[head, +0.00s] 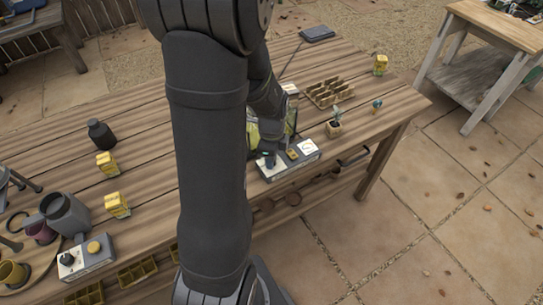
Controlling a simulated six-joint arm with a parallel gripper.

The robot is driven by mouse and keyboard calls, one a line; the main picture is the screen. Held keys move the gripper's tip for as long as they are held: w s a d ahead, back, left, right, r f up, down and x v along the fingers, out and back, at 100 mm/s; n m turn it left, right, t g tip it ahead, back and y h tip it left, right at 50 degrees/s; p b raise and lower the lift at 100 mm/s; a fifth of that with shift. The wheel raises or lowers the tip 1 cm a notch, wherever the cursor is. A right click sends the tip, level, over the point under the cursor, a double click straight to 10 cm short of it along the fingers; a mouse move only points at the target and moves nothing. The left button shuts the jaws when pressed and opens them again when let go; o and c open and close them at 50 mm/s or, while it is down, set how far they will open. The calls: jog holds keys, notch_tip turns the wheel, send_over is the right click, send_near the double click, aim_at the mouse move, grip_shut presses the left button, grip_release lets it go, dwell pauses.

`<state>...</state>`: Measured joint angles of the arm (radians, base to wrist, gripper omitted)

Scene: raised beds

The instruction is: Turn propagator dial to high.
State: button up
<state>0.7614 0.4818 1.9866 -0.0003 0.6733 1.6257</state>
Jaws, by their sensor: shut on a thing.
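A grey control box (302,162) with a pale top sits near the front edge of the wooden bench, just right of my arm. A yellow knob or button (292,153) shows on its top, with a white marked patch to its right. My gripper (269,156) points down over the left part of this box, shut on a small dark dial there. The gripper and forearm hide most of that dial, so I cannot read its setting. Behind the gripper, a clear-sided box with yellow-green contents is partly hidden.
A second control box (87,260) with a dark knob and a yellow button stands at the front left, near a grey watering can (65,214). Yellow packets, a dark bottle (101,135), a seed tray (329,92) and a small potted plant (334,128) stand on the bench.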

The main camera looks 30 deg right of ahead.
jog(key=shift+m, duration=0.6)
jog(key=o, duration=1)
notch_tip(320, 180, up, 17)
jog(key=shift+r, duration=0.2)
jog(key=shift+f, duration=0.15)
notch_tip(320, 180, down, 17)
jog(key=shift+f, duration=0.1)
dwell(0.7)
